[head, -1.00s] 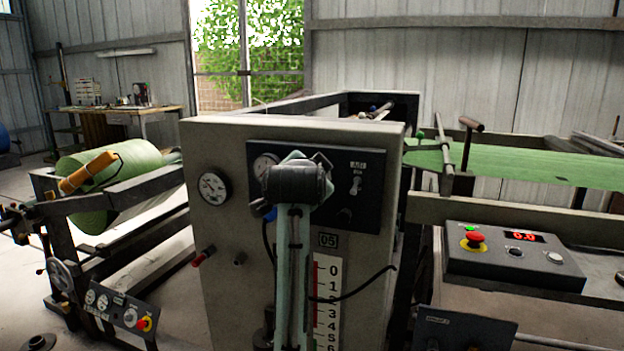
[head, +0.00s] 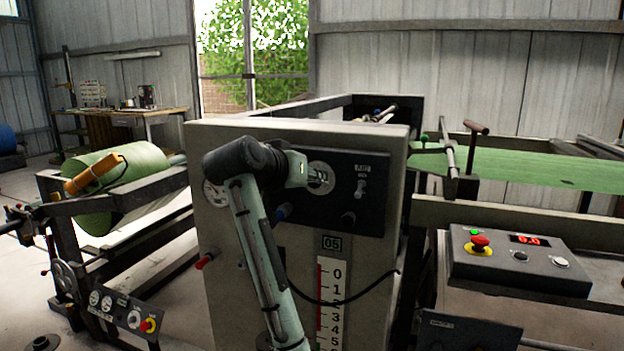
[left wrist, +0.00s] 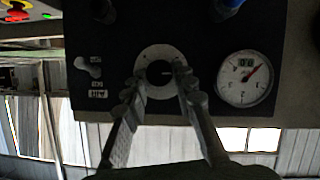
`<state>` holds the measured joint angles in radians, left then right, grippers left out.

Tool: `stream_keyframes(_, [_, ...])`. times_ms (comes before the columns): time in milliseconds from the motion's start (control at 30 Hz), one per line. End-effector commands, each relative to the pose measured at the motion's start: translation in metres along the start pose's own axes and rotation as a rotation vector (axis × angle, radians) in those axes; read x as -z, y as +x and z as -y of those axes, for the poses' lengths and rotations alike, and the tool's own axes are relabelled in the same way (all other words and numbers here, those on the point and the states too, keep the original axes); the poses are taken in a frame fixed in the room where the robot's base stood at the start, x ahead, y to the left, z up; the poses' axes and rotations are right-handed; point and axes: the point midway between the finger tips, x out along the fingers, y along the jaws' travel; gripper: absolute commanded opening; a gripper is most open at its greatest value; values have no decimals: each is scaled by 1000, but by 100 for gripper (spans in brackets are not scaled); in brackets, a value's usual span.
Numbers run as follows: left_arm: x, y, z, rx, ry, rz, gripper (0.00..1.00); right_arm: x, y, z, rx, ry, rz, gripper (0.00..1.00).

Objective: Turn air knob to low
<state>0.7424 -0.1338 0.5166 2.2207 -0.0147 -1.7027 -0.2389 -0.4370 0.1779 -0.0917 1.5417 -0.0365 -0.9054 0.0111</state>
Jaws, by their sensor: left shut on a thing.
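The air knob (left wrist: 158,72) is a small round black knob on a pale round dial plate, set in the black panel (left wrist: 205,45). In the left wrist view, which looks upside down, a light mark on the knob points right. My left gripper (left wrist: 160,84) has one finger on each side of the knob and is shut on it. In the head view my left arm covers part of the black panel; the dial plate (head: 320,178) shows just right of my wrist, and my fingers cannot be made out. My right gripper is in no view.
A white gauge (left wrist: 245,78) and a toggle switch (left wrist: 90,68) flank the knob. A blue knob (head: 283,211) and a black knob (head: 348,217) sit lower on the panel. A red knob (head: 205,261) and a black cable (head: 345,301) are on the cabinet front.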

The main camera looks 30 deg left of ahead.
Motion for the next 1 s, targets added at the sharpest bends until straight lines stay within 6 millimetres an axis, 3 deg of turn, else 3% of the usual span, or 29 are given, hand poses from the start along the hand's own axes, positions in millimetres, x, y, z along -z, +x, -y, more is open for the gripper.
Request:
stream_keyframes(500, [-4, 1, 5, -181, -437, 7, 0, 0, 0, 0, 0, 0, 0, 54])
stream_keyframes(1000, [-5, 2, 7, -273, -660, 8, 0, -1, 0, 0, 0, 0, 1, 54])
